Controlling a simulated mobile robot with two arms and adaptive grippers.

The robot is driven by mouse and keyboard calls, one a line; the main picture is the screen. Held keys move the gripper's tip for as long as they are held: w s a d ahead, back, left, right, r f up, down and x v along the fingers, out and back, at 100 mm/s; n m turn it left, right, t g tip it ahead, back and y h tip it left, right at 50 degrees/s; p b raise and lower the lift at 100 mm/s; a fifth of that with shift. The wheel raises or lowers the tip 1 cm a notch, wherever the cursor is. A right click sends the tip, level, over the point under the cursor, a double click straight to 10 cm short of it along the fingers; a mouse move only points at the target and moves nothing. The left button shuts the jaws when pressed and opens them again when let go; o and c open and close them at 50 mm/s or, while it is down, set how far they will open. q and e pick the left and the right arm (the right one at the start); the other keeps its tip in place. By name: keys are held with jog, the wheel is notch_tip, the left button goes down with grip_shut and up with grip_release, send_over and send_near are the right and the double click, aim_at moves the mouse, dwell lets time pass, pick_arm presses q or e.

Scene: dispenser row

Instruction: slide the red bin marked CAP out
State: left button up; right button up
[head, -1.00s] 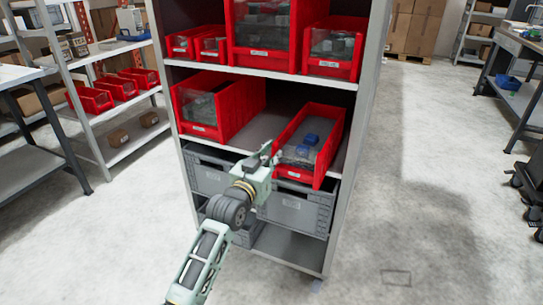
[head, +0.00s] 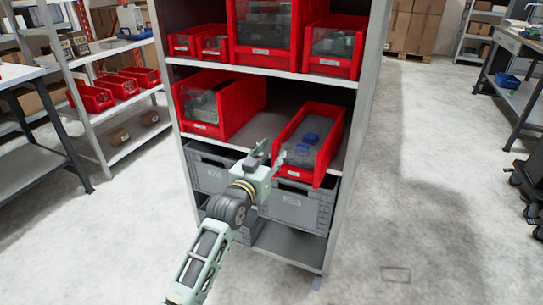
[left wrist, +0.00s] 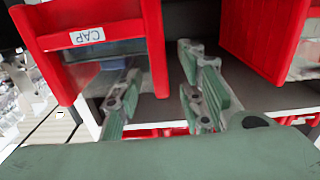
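The red bin marked CAP (head: 303,140) stands on the middle shelf at the right, with small blue items (head: 307,142) inside. Its front sticks out slightly past the shelf edge. In the left wrist view, the bin's front (left wrist: 95,50) shows at upper left with its CAP label (left wrist: 87,37) upside down. My left gripper (head: 270,154) is open by the bin's front left corner. In the wrist view its fingers (left wrist: 163,95) are spread, with the bin's side wall seen between them. I cannot tell whether either finger touches it. My right gripper is out of view.
Another red bin (head: 215,105) stands to the left on the same shelf, with a gap between. Grey crates (head: 295,206) are below, and more red bins (head: 335,48) above. The floor (head: 420,220) to the right is clear.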

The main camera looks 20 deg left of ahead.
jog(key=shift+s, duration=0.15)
pick_arm(q)
jog(key=shift+s, duration=0.2)
jog(key=s, duration=0.7)
jog(key=shift+s+a, duration=0.2)
jog(key=shift+s, duration=0.1)
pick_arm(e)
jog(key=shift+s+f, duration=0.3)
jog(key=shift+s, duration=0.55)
